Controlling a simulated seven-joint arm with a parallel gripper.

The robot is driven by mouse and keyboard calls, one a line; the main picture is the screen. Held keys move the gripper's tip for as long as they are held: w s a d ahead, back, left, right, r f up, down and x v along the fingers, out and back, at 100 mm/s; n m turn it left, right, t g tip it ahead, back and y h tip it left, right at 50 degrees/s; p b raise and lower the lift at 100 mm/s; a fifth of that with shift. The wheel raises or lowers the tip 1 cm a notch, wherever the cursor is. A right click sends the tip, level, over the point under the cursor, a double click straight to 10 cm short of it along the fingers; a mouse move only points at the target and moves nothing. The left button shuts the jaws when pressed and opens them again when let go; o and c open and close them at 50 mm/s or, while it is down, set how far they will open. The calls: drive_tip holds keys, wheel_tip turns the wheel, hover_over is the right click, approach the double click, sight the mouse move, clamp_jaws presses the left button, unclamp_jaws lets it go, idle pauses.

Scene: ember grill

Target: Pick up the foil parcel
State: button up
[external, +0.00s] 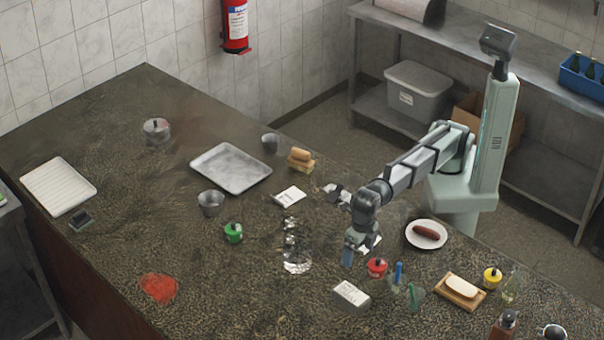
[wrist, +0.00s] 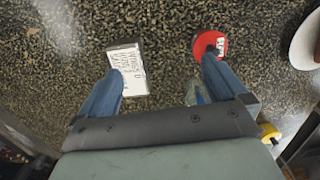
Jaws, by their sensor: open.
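A crumpled, shiny silver thing, apparently the foil parcel (external: 297,262), lies on the dark speckled counter in the external view. Smaller silvery pieces (external: 290,232) lie just behind it. My gripper (external: 356,252) is to its right, above the counter and apart from it. In the wrist view my gripper (wrist: 162,70) is open, its two blue fingers wide apart with nothing held between them.
A white labelled box (external: 351,295) and a red-lidded pot (external: 377,267) stand close to my gripper; the box (wrist: 127,70) and pot (wrist: 208,42) also show by the fingertips. A plate with a sausage (external: 441,242) is to the right.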

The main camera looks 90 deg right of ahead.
approach(353, 294)
drive_tip(key=shift+g+y, duration=0.3)
drive_tip(key=f, duration=0.6)
drive_tip(key=shift+w+a, duration=0.2)
drive_tip(key=shift+a, duration=0.05)
drive_tip(key=shift+w+d+f, duration=0.1)
drive_tip(key=shift+d+f, duration=0.1)
drive_tip(key=shift+f, duration=0.65)
drive_tip(key=shift+s+d+f, duration=0.1)
drive_tip(key=shift+d+f, duration=0.05)
drive_tip(key=shift+f, duration=0.7)
drive_tip(key=shift+w+d+f, duration=0.1)
drive_tip(key=shift+d+f, duration=0.1)
drive_tip(key=shift+f, duration=0.65)
drive_tip(key=shift+c, duration=0.4)
drive_tip(key=c, duration=1.2)
